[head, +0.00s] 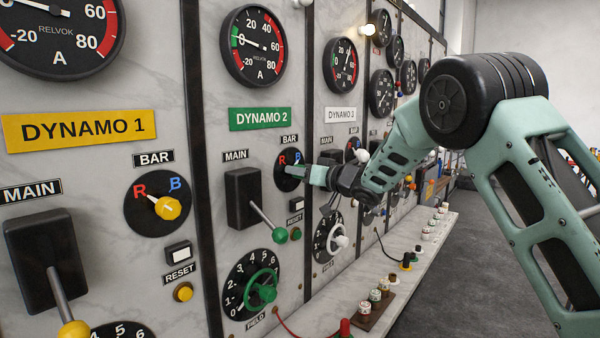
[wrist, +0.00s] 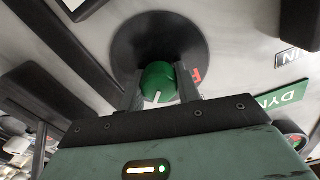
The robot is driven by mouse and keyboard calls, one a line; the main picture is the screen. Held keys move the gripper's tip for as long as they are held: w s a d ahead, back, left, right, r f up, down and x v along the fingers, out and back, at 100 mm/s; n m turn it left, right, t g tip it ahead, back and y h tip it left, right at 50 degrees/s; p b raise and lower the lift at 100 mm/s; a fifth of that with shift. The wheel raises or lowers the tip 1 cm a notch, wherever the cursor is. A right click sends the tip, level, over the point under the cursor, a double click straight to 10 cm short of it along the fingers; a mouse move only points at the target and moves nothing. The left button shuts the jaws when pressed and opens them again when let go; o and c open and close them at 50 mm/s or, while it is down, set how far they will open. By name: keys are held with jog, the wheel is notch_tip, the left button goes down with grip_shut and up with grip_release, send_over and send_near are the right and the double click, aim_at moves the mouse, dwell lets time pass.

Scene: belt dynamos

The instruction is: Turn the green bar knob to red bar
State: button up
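The green bar knob (wrist: 158,82) sits on a round black dial (wrist: 130,45) in the wrist view. Its white pointer line faces the bottom of that view, and a red R shows to its right; the blue B is hidden there.
The DYNAMO 2 main lever (head: 265,220) with a green ball is just left of my gripper. A reset button (head: 295,234) and green field wheel (head: 262,290) are below. The yellow DYNAMO 1 knob (head: 167,207) is further left. Open floor (head: 455,290) lies right of the panel.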

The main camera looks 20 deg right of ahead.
jog(key=shift+f+b, duration=0.1)
jog(key=shift+b, duration=0.25)
jog(key=n+b, duration=0.3)
jog(key=shift+f, duration=0.15)
jog(key=n+b, duration=0.9)
jog(key=n, duration=0.1)
jog(key=n+b, duration=0.3)
jog(key=n, duration=0.1)
jog(key=shift+n, duration=0.4)
jog(key=shift+b, duration=0.35)
jog(key=o, duration=1)
jog(key=shift+r, duration=0.2)
jog(key=shift+s, duration=0.1)
